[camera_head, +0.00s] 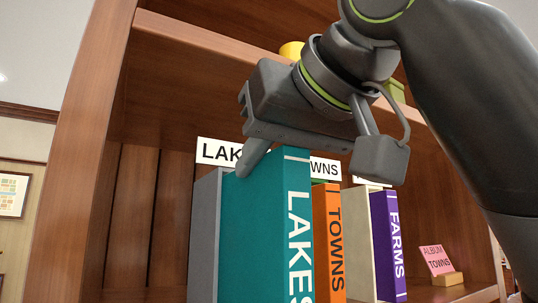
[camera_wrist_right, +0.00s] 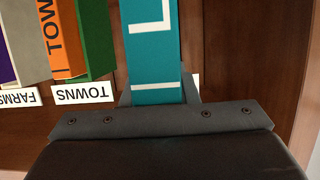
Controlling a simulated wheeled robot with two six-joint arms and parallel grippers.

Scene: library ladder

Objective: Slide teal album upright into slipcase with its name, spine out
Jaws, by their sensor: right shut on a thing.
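The teal album (camera_head: 265,230), marked LAKES, stands upright in the head view with its lettered spine facing out. My right gripper (camera_head: 270,158) is shut on its upper part. In the right wrist view the teal album (camera_wrist_right: 152,45) runs up from between the fingers (camera_wrist_right: 157,97). A grey slipcase (camera_head: 205,240) stands just left of and behind the album, under a white LAKES sign (camera_head: 213,151) partly hidden by the gripper. The album covers most of this slipcase, so I cannot tell whether it is partly inside. My left gripper is not in view.
The orange TOWNS album (camera_head: 328,240) is close at the right, with a green slipcase (camera_wrist_right: 95,40). The purple FARMS album (camera_head: 388,245) stands beside a cream slipcase (camera_head: 357,240). A pink card (camera_head: 437,260) stands far right. The shelf's left side is clear.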

